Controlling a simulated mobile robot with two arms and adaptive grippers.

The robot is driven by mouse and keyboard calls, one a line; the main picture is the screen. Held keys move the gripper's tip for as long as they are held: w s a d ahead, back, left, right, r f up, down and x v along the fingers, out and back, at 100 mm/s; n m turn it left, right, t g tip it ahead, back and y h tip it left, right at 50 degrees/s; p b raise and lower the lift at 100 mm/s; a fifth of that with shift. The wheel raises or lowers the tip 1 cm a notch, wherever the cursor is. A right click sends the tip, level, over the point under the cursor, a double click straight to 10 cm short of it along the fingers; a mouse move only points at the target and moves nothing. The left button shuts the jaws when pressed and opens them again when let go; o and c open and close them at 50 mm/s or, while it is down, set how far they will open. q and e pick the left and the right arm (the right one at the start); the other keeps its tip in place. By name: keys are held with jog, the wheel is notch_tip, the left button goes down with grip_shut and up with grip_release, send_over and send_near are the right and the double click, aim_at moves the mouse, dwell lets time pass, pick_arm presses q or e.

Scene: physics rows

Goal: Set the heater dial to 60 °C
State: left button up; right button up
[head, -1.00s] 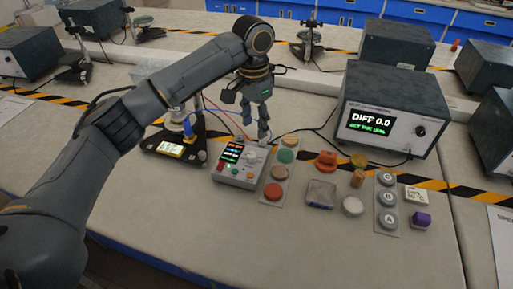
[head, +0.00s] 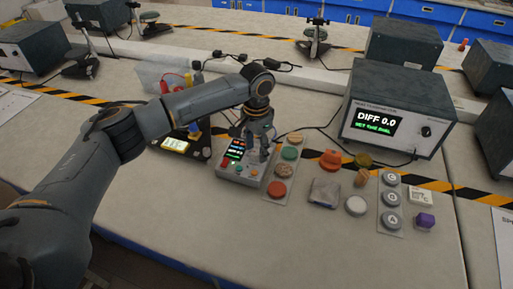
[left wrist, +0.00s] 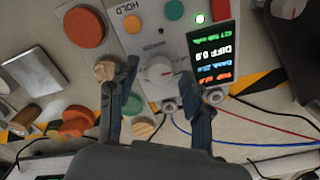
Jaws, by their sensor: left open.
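The heater control box (head: 240,175) is a small grey unit with a lit screen (head: 235,148) on the bench. In the left wrist view its pale round dial (left wrist: 159,73) sits beside the screen (left wrist: 211,58), which shows several coloured lines including a white "DIFF" line; the other lines are too small to read surely. My left gripper (head: 258,156) is low over the box, and largely hides the dial in the head view. In the left wrist view my left gripper (left wrist: 165,78) is open, one finger on each side of the dial. Contact with it cannot be told. My right gripper is not in view.
A large instrument (head: 395,115) behind shows "DIFF 0.0" with a green line below. Right of the box are a panel of round buttons (head: 282,170), loose discs and blocks, and a grey lettered button strip (head: 391,200). Bare bench (head: 270,240) lies in front.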

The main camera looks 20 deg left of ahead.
pick_arm(q)
jog(key=shift+f, duration=0.3)
grip_shut()
